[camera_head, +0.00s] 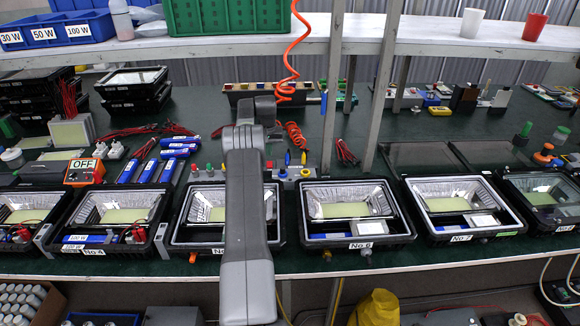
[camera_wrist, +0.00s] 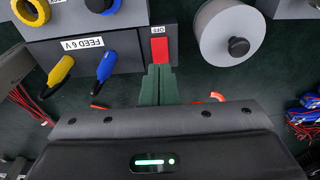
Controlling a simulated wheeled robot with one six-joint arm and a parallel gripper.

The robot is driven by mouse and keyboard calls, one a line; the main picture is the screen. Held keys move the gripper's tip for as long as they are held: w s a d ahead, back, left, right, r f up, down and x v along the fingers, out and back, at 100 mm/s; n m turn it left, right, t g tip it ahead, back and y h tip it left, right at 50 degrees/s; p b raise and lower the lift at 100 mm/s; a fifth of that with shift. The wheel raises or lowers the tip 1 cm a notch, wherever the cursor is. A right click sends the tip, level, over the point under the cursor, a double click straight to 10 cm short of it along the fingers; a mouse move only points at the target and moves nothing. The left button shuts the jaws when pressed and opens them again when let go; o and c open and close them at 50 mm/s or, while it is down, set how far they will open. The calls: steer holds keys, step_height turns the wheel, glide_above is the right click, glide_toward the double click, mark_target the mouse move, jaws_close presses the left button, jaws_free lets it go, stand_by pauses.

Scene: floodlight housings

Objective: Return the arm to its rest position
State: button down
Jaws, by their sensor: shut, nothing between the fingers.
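My gripper (camera_wrist: 158,84) shows in the wrist view as two green fingers pressed together, with nothing between them. The fingertips are just beneath a red switch (camera_wrist: 159,50) in the picture, close to it; I cannot tell whether they touch. The switch sits on a grey box (camera_wrist: 128,62) labelled FEED 6 V. In the head view my grey arm (camera_head: 247,200) reaches up from the bottom over the bench, in front of the No 5 area housing. The gripper itself is hidden there behind the arm.
Yellow (camera_wrist: 57,75) and blue (camera_wrist: 105,68) plugs stick out of the box, and a grey round part (camera_wrist: 228,32) stands right of it. Open floodlight housings (camera_head: 357,212) line the bench front. An orange coiled hose (camera_head: 291,60) hangs beside the arm. A shelf (camera_head: 350,38) runs above.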

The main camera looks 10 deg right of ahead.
mark_target(270, 165)
steer(key=shift+r+p, duration=0.35)
steer(key=shift+r, duration=0.6)
step_height(270, 165, down, 7)
steer(key=b, duration=0.3)
steer(key=shift+f, duration=0.1)
steer(key=shift+r, duration=0.2)
